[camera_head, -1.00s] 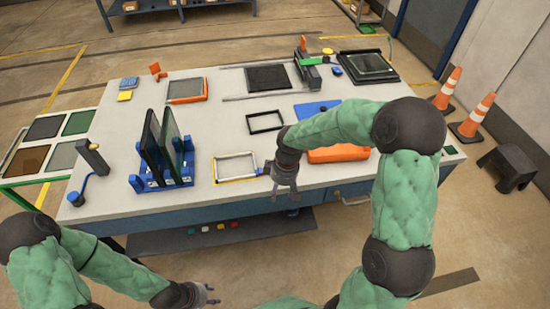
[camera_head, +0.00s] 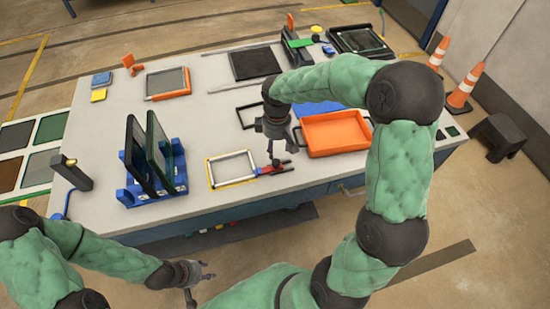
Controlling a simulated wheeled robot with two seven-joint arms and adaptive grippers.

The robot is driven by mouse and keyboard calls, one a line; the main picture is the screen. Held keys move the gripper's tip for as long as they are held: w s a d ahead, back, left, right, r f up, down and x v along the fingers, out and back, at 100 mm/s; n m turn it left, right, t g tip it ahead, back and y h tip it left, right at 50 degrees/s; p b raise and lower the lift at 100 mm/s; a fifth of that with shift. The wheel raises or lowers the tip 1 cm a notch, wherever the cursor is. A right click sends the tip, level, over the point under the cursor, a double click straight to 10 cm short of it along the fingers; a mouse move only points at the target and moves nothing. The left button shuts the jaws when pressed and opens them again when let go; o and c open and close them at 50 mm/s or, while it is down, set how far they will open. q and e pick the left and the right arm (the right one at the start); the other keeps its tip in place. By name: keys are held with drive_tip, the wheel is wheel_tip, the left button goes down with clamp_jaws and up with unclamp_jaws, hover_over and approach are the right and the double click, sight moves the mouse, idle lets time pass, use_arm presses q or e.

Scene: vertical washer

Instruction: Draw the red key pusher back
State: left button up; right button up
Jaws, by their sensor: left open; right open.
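The red key pusher (camera_head: 284,169) lies at the table's front edge, at the right side of a yellow-edged frame (camera_head: 232,169). It is a small red piece with a dark upright knob and some blue beside it. My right gripper (camera_head: 278,140) is open and points down above it, with a gap between the fingers and the pusher. My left gripper (camera_head: 200,284) is open and empty, low in front of the table.
A blue rack (camera_head: 152,190) with dark upright panels stands to the left. An orange tray (camera_head: 335,132) is right of my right gripper. Other frames and a dark screen (camera_head: 254,63) lie further back. The middle of the white table (camera_head: 203,118) is largely clear.

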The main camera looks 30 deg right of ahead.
sight(276, 162)
wheel_tip(276, 162, down, 8)
drive_tip(key=shift+w+f+b, duration=0.15)
drive_tip(key=shift+b, duration=0.8)
clamp_jaws()
